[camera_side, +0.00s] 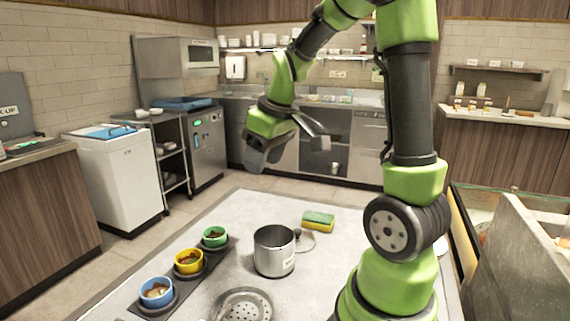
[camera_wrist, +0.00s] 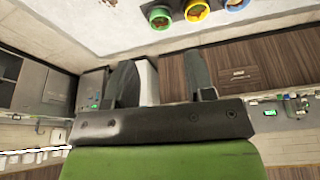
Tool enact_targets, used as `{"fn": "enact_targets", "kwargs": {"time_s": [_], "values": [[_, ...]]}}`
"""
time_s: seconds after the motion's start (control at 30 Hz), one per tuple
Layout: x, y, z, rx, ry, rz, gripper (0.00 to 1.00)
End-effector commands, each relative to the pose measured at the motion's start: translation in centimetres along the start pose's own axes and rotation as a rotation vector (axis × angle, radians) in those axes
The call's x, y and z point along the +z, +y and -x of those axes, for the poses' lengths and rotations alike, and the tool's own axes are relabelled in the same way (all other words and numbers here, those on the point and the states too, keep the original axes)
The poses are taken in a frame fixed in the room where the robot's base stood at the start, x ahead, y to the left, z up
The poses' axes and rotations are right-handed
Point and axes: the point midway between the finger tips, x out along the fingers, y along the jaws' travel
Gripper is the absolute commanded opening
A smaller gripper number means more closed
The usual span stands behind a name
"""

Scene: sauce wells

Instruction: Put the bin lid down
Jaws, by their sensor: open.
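A white bin (camera_side: 118,182) stands on the floor at the left in the side view. Its top looks covered, with a blue part (camera_side: 110,132) on it that seems to belong to the lid; whether the lid lies fully flat is hard to tell. My gripper (camera_side: 262,160) hangs in the air above the far side of the table, well to the right of the bin and apart from it. In the wrist view my two fingers (camera_wrist: 162,82) are spread with nothing held. A white strip of the bin (camera_wrist: 148,80) shows between them.
The table (camera_side: 225,225) holds blue (camera_side: 156,292), yellow (camera_side: 188,262) and green (camera_side: 215,237) cups, a steel pot (camera_side: 274,252), a sponge (camera_side: 318,221) and a perforated round piece (camera_side: 244,307). A wooden counter (camera_side: 45,205) stands left of the bin. The air around my gripper looks clear.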

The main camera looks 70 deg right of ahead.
Motion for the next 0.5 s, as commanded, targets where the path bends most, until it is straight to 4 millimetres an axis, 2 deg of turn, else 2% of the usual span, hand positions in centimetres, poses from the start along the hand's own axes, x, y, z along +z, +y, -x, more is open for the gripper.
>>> {"fn": "enact_targets", "kwargs": {"time_s": [0.03,0.2,0.33,0.5], "values": [[0.3,-2.6,1.9,-0.014,0.047,-0.009,0.49],[3.5,-9.3,6.5,-0.107,0.164,-0.107,0.49],[6.7,-12.2,8.4,-0.197,0.217,-0.173,0.49],[9.2,-13.7,9.3,-0.276,0.241,-0.23,0.49]]}}
